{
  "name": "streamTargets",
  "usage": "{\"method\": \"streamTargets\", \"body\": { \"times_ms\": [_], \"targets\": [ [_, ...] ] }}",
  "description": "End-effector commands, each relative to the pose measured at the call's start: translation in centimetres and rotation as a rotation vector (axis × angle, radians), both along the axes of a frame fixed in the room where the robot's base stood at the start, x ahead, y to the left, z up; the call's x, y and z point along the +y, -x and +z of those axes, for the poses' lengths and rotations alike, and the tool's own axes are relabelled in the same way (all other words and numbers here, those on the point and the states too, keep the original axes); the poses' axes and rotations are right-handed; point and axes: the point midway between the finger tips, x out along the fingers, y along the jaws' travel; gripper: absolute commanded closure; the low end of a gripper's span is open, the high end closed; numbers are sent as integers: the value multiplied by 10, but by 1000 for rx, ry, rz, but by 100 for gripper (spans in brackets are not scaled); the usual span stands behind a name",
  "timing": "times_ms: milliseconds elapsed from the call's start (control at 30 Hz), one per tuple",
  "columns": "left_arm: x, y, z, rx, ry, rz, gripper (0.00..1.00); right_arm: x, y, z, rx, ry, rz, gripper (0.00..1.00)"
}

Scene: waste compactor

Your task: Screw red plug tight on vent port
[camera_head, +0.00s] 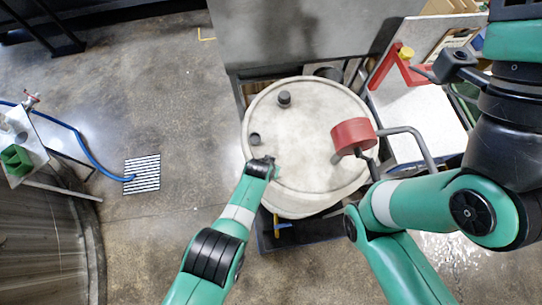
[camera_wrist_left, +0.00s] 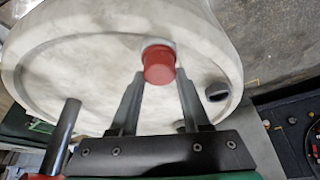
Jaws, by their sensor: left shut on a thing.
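The red plug (camera_wrist_left: 158,66) is a short red cap. In the left wrist view it sits between the fingertips of my left gripper (camera_wrist_left: 159,78), against a pale collar on the white drum's lid (camera_wrist_left: 95,60). The left gripper is shut on it. In the head view my left gripper (camera_head: 266,162) is at the near-left edge of the lid (camera_head: 300,165), and the plug is hidden there. How far the plug is threaded cannot be told.
A larger red cylinder (camera_head: 353,134) on a grey tube stands over the lid's right side. A dark stub (camera_head: 284,98) and a dark hole (camera_head: 254,139) are on the lid. A red bracket (camera_head: 390,68) is behind right. Open floor with a grate (camera_head: 142,174) lies left.

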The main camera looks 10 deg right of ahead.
Motion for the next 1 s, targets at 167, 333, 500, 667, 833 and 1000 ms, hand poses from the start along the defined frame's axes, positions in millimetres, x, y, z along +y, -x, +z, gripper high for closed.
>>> {"method": "streamTargets", "body": {
  "times_ms": [167,333,500,667,833,1000],
  "targets": [
    [2,0,-4,2,1,-161,100,0,0,-7,0,0,0,38],
    [1,0,-4,1,2,-375,100,0,0,-20,0,0,0,38],
    [1,1,-1,3,1,-443,100,0,0,-21,0,0,0,38],
    [1,1,-1,3,0,-442,100,0,0,-20,0,0,0,38],
    [0,1,-1,2,0,-441,24,0,0,-20,0,0,0,38],
    [0,0,-1,1,-1,-441,18,0,0,-20,0,0,0,38]
  ]
}}
